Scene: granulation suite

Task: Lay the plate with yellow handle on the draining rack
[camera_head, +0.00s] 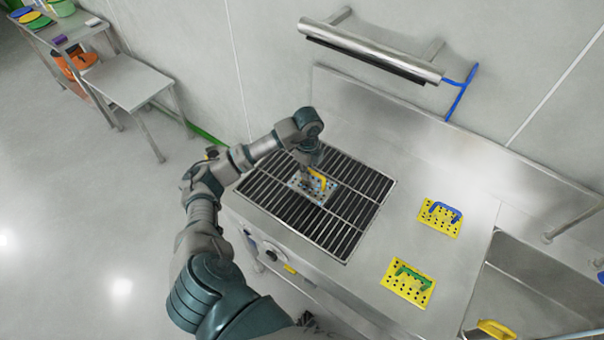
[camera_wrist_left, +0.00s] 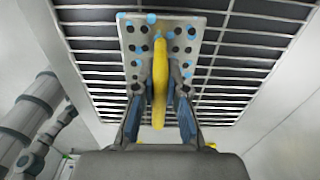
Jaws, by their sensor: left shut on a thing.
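The plate with yellow handle is a grey perforated plate (camera_head: 328,196) with blue spots. It is over the slatted draining rack (camera_head: 345,225) in the head view. My left gripper (camera_head: 312,178) is above the plate, shut on its yellow handle (camera_head: 319,182). In the left wrist view the gripper's fingers (camera_wrist_left: 159,115) are on both sides of the yellow handle (camera_wrist_left: 160,75), and the plate (camera_wrist_left: 133,40) is in front of the rack bars (camera_wrist_left: 230,80). I cannot tell whether the plate touches the bars. My right gripper is not in view.
A yellow plate with a blue handle (camera_head: 440,228) and a yellow plate with a green handle (camera_head: 420,290) lie on the steel counter right of the rack. A sink (camera_head: 530,290) is at the far right. A steel rail (camera_head: 370,50) is on the wall behind.

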